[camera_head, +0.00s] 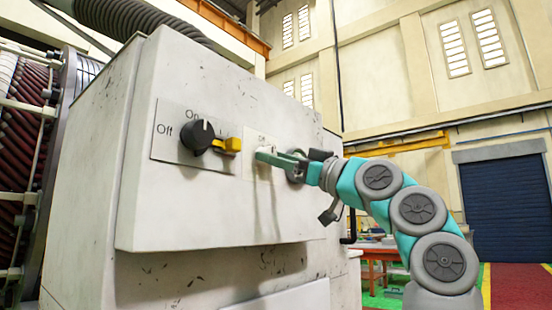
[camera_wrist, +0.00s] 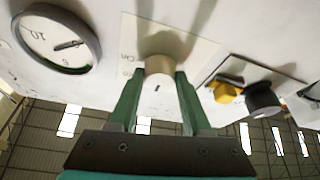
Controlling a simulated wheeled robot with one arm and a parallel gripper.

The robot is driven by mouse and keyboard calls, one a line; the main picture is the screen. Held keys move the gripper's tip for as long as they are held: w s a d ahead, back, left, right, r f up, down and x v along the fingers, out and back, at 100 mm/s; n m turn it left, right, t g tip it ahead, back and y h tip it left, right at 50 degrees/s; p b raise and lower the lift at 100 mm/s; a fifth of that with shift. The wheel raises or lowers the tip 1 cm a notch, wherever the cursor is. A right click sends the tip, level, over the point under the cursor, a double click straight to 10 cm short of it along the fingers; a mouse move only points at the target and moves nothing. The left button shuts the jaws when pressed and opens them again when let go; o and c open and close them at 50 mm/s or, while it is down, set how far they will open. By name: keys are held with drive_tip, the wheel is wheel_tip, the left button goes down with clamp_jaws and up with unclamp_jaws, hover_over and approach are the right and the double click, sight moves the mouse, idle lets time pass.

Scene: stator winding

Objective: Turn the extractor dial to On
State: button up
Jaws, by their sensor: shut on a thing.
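A small cream round dial (camera_wrist: 158,68) sits on a pale label plate with an On marking in the wrist view. My gripper (camera_wrist: 158,82) has its two green fingers closed on either side of this dial. A short dark mark shows on the dial's face; I cannot tell for certain which setting it points to. In the head view my gripper (camera_head: 265,154) reaches from the right to the plate (camera_head: 254,126) on the cabinet front, and its fingers mostly hide the dial.
A black rotary switch (camera_head: 198,136) with a yellow handle (camera_head: 229,145) and On and Off markings sits left of my gripper on the white cabinet (camera_head: 190,220). A round gauge (camera_wrist: 55,38) is close beside the dial in the wrist view. A red table (camera_head: 376,255) stands behind my arm.

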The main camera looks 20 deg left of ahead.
clamp_jaws()
